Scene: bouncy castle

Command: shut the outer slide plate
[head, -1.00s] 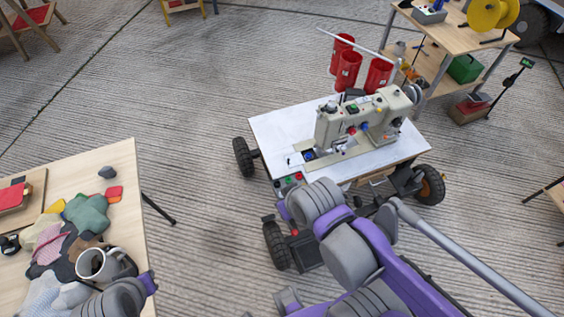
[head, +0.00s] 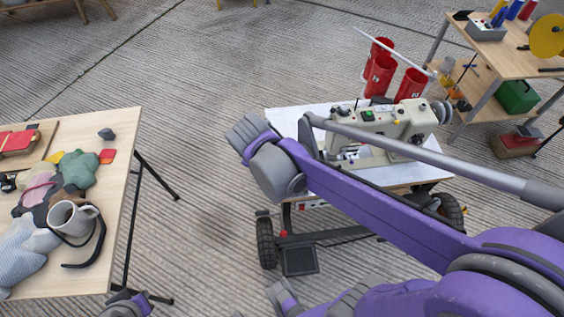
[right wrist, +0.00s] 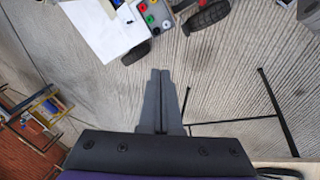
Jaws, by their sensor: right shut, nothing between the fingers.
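The cream sewing machine (head: 385,125) stands on a white-topped wheeled cart (head: 285,118). My right arm crosses in front of the machine's left end and bed, so the outer slide plate is hidden in the head view. In the right wrist view the white cart top (right wrist: 105,32) shows at the upper left, with coloured buttons beside it; I cannot make out the slide plate there. My right gripper (right wrist: 160,72) is shut and empty, with bare floor beyond its tips, apart from the cart.
A wooden table (head: 110,220) at left holds cloths, a grey mug (head: 72,218) and a strap. Red cups (head: 380,75) sit behind the machine. A shelf bench (head: 480,75) stands at back right. Floor between table and cart is open.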

